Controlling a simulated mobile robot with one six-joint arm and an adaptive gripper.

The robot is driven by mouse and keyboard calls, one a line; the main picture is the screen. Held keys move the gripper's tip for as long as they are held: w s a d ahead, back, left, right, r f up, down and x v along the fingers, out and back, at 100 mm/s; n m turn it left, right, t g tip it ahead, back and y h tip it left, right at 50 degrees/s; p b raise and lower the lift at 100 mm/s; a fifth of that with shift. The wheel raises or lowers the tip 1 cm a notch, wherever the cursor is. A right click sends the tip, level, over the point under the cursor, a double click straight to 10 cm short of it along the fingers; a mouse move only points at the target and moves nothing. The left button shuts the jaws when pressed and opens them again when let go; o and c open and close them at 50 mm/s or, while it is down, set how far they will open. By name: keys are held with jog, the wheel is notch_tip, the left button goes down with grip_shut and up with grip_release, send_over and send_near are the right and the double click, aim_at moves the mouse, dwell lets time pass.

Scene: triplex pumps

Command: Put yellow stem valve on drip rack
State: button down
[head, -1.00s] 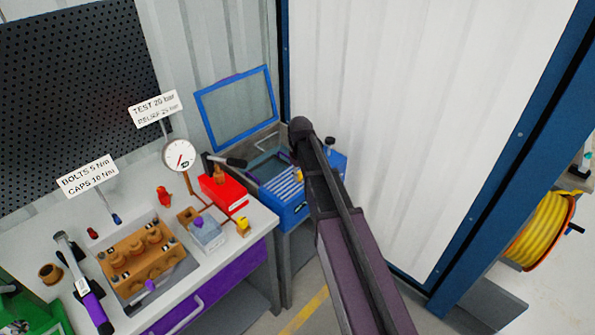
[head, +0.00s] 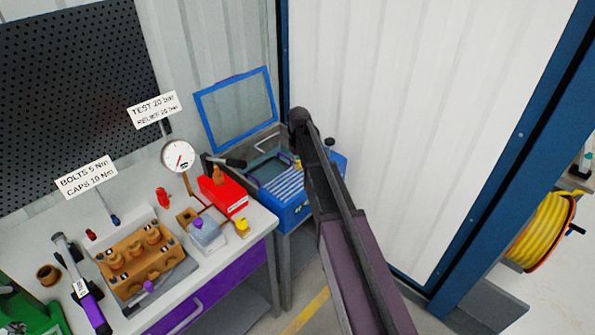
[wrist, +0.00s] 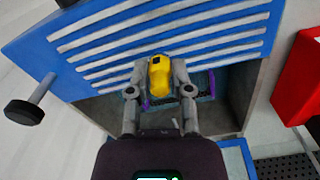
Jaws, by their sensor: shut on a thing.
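The yellow stem valve (wrist: 160,76) is between the two fingers of my gripper (wrist: 160,82), which is shut on it. In the wrist view it shows in front of the slatted drip rack (wrist: 100,45), a blue panel with pale bars. I cannot tell whether the valve touches the bars. In the head view the rack (head: 284,187) is on the blue unit at the right end of the bench. A bit of yellow, likely the valve (head: 298,164), shows beside my arm there. My arm hides the gripper and part of the rack.
A blue-framed raised lid (head: 237,108) stands behind the unit. A dark basin (wrist: 205,88) with purple handles adjoins the slats. A black knob (wrist: 24,112) sticks out at the side. A red box (head: 222,194) and pressure gauge (head: 178,157) stand on the bench.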

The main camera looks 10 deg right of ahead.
aim_at(298, 170)
jog(key=shift+w+f+b, duration=0.15)
jog(key=shift+f+b, duration=0.75)
jog(key=shift+w+f+b, duration=0.1)
jog(key=shift+f+b, duration=0.75)
jog(key=shift+f, duration=0.05)
jog(key=shift+f, duration=0.15)
jog(key=c, duration=0.5)
grip_release()
jog(key=shift+c, duration=0.2)
notch_tip(298, 170, up, 12)
jog(key=p, duration=1.2)
